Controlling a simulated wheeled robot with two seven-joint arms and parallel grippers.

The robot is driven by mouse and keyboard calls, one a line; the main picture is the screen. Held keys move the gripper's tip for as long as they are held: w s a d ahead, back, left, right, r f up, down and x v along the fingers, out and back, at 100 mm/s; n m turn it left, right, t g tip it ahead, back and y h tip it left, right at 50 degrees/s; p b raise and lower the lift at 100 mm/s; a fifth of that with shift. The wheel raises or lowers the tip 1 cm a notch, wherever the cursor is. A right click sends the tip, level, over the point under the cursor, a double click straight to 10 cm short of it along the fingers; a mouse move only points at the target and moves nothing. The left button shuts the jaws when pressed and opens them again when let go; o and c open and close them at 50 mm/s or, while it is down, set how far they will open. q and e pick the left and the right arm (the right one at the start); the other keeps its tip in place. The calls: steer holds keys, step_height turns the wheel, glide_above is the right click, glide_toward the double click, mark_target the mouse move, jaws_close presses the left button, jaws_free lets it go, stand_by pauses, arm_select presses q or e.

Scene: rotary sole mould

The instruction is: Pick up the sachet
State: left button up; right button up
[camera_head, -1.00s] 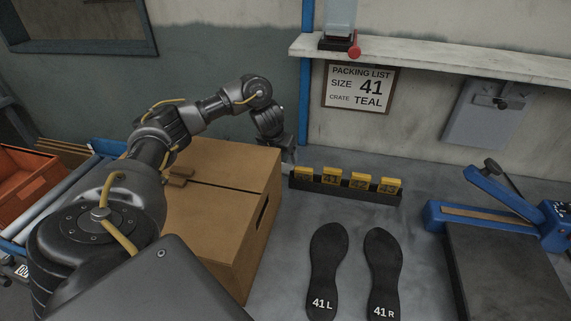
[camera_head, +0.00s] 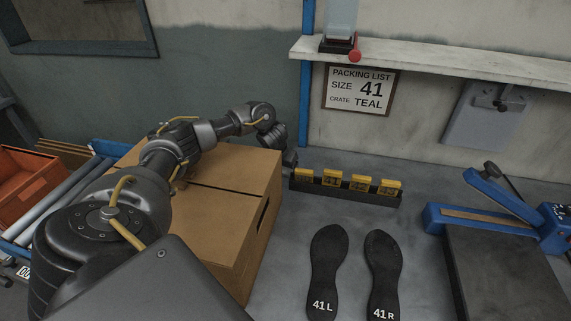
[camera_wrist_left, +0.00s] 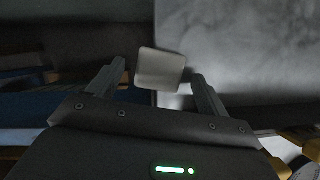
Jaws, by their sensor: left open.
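The sachet (camera_wrist_left: 160,69) is a small white, roughly square packet in the left wrist view. It lies between the two fingertips of my left gripper (camera_wrist_left: 157,72), with its edges close to both fingers. The fingers are open, and I cannot tell whether either touches it. The sachet is hidden in the head view. My right gripper is not in view.
The closed cardboard box (camera_head: 215,240) stands beneath my left arm. A black rack (camera_head: 345,190) with several yellow tags is just right of the gripper. Two black soles (camera_head: 327,268) (camera_head: 384,268) lie on the grey table. A blue-handled press (camera_head: 495,205) stands at right.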

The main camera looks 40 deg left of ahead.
mark_target(284, 171)
arm_select(q)
steer(key=shift+c, duration=0.5)
steer(key=c, duration=1)
step_height(284, 171, up, 10)
steer(key=shift+r, duration=0.1)
